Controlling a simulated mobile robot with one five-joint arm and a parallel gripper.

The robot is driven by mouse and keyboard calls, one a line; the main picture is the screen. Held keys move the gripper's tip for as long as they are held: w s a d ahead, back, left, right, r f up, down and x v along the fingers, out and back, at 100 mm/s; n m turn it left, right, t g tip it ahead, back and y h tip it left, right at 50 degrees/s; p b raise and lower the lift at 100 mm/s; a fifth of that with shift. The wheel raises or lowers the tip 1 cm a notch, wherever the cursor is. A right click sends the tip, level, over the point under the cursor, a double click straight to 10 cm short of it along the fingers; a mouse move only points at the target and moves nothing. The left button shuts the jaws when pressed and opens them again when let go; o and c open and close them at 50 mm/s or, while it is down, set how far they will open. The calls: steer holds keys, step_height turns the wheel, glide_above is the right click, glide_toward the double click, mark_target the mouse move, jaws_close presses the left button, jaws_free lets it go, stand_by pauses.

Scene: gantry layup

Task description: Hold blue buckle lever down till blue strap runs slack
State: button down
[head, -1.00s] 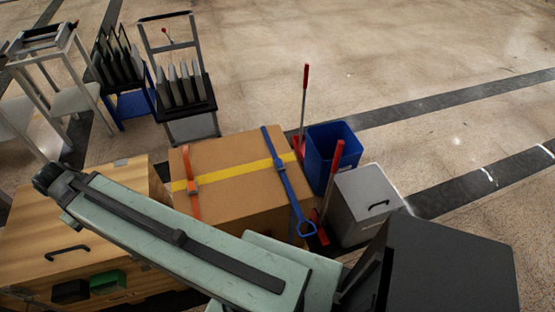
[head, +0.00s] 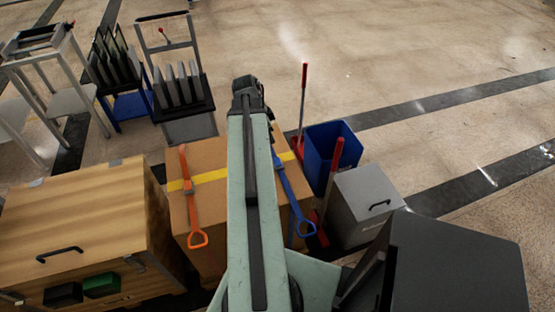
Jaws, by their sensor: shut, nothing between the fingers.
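The blue strap (head: 289,185) runs over the right part of a large cardboard box (head: 212,156) and ends in a blue loop (head: 305,228) at the box's front edge. The blue buckle lever cannot be made out; my arm covers part of that area. An orange strap (head: 191,203) with an orange loop lies over the box's left part. My gripper (head: 247,84) is shut and empty, at the far end of my arm, above the box's back edge and left of the blue strap. It appears apart from both straps.
A wooden cabinet (head: 88,215) stands left of the box. A blue bin (head: 332,155), red-handled tools (head: 303,90) and a grey lidded box (head: 366,203) stand close on the right. Racks of dark panels (head: 182,88) stand behind. Open floor lies at the back right.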

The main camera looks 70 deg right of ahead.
mark_target(279, 165)
steer(key=b+x, duration=0.8)
steer(key=x, duration=0.1)
steer(key=w+b+x, duration=0.1)
steer(key=b+x, duration=0.3)
steer(key=b, duration=0.1)
steer(key=shift+s+a+f, duration=0.1)
steer(key=shift+a+f, duration=0.25)
steer(key=shift+f, duration=0.05)
steer(key=shift+f+b, duration=0.25)
steer(key=shift+b, duration=0.1)
steer(key=shift+s+a+f+b, duration=0.1)
steer(key=shift+a+f+b, duration=0.05)
steer(key=shift+f+b, duration=0.35)
steer(key=shift+r+p, duration=1)
